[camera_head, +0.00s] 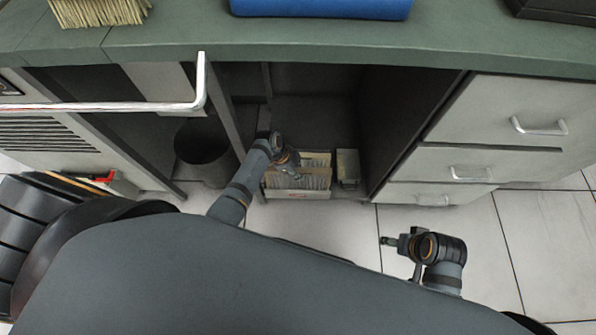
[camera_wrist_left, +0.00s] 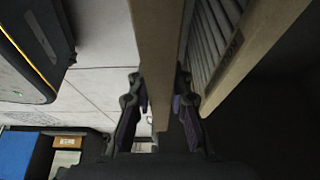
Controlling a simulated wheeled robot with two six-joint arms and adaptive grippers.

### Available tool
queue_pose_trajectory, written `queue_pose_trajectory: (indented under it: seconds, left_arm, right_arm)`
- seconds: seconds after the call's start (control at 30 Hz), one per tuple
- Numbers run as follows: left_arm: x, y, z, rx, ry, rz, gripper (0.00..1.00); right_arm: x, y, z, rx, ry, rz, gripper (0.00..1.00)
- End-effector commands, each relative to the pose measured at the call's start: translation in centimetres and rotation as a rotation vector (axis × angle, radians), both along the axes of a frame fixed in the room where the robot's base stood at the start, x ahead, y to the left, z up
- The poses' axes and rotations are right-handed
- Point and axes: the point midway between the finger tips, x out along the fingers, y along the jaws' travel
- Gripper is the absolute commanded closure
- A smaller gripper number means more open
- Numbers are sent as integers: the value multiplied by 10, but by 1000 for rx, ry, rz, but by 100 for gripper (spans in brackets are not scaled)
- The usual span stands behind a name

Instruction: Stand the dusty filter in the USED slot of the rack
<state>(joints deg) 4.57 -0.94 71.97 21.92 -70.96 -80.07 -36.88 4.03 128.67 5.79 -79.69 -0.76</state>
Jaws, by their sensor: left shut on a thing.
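My left gripper (camera_head: 287,160) reaches under the counter, over a pale box-like holder (camera_head: 297,194) on the floor. In the left wrist view, the left gripper (camera_wrist_left: 157,105) is shut on a tan-framed piece (camera_wrist_left: 155,45), seen edge on, which looks like a filter. Just right of it, a second tan frame (camera_wrist_left: 262,42) has grey pleats and a dark mark. Grey pleated faces (camera_head: 300,182) show in the holder under the gripper. I cannot tell which filter is dusty, and no USED label is readable. My right gripper (camera_head: 389,241) is above the floor, away from the holder; its jaws are unclear.
A small grey box (camera_head: 348,168) stands right of the holder. A dark bin (camera_head: 203,150) stands to its left. Drawers (camera_head: 468,172) close off the right side. The green counter (camera_head: 300,42) overhangs above, carrying a blue tray (camera_head: 320,8) and a brush (camera_head: 98,10). Floor tiles in front are clear.

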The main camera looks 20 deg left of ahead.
Motion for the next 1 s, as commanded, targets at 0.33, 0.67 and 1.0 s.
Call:
queue_pose_trajectory:
  seconds: [0.33,0.67,1.0]
  left_arm:
    - [0,0,-12,0,1,0,100]
    - [1,0,-20,-1,-1,0,100]
    - [1,0,-20,0,0,0,57]
  right_arm:
    - [0,0,-9,0,0,0,39]
    - [0,0,-14,0,0,0,39]
    - [0,0,-14,0,0,0,39]
